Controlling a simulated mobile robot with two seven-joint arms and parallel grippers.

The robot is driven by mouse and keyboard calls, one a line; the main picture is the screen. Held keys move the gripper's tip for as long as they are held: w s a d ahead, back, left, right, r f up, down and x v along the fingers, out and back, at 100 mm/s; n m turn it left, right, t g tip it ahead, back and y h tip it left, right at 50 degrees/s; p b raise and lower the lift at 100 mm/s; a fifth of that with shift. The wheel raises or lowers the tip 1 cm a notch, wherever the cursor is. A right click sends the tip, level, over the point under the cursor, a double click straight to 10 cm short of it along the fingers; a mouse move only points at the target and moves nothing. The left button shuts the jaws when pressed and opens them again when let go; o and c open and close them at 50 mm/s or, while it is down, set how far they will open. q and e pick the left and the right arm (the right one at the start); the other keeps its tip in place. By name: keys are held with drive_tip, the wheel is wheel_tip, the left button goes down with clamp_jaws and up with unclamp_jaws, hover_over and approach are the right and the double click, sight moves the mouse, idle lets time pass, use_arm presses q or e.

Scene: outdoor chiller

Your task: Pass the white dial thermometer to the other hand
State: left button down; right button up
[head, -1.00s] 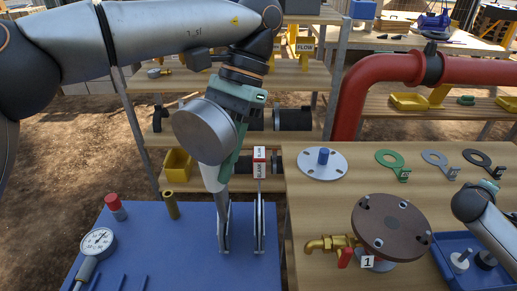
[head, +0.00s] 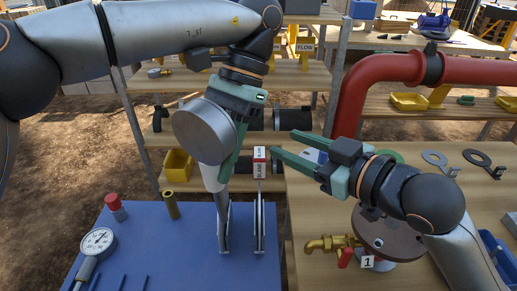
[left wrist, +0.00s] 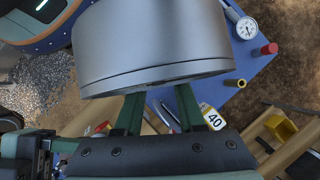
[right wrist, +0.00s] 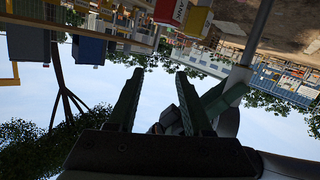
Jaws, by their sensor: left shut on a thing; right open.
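A large silver round body with a white tapering neck (head: 213,178), which I take to be the thermometer, hangs in my left gripper (head: 228,165) above the blue board. Its dial face is turned away. The silver casing (left wrist: 150,45) fills the upper middle of the left wrist view. The left fingers are shut on it. My right gripper (head: 284,143) is open and empty, pointing left towards the held thermometer, with a gap between them. In the right wrist view the open fingers (right wrist: 158,85) have nothing between them; green and grey parts show to their right.
The blue board (head: 178,265) carries a small white-faced gauge (head: 98,242), a red-capped post (head: 116,207), a brass post (head: 171,205) and two upright plates below the thermometer. A brown flange (head: 372,240) with a brass valve stands on the wooden table under my right arm.

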sight(184, 125)
drive_tip(key=s+a+r+g+y, duration=0.1)
drive_tip(key=s+r, duration=0.1)
drive_tip(key=s, duration=0.1)
drive_tip(key=s+a+r+n+g+y, duration=0.1)
drive_tip(key=s+a+r+y, duration=0.1)
drive_tip(key=s, duration=0.1)
drive_tip(key=s+a+r+n+g+y, duration=0.1)
drive_tip(key=s+a+r, duration=0.1)
drive_tip(key=s, duration=0.2)
drive_tip(key=shift+a+r+y, duration=0.25)
drive_tip(key=shift+r+y, duration=0.1)
drive_tip(key=shift+y, duration=0.05)
drive_tip(key=shift+a, duration=0.25)
drive_tip(key=x, duration=1.1)
drive_tip(key=shift+w+a, duration=0.15)
clamp_jaws()
use_arm(q)
drive_tip(key=shift+c, duration=2.2)
unclamp_jaws()
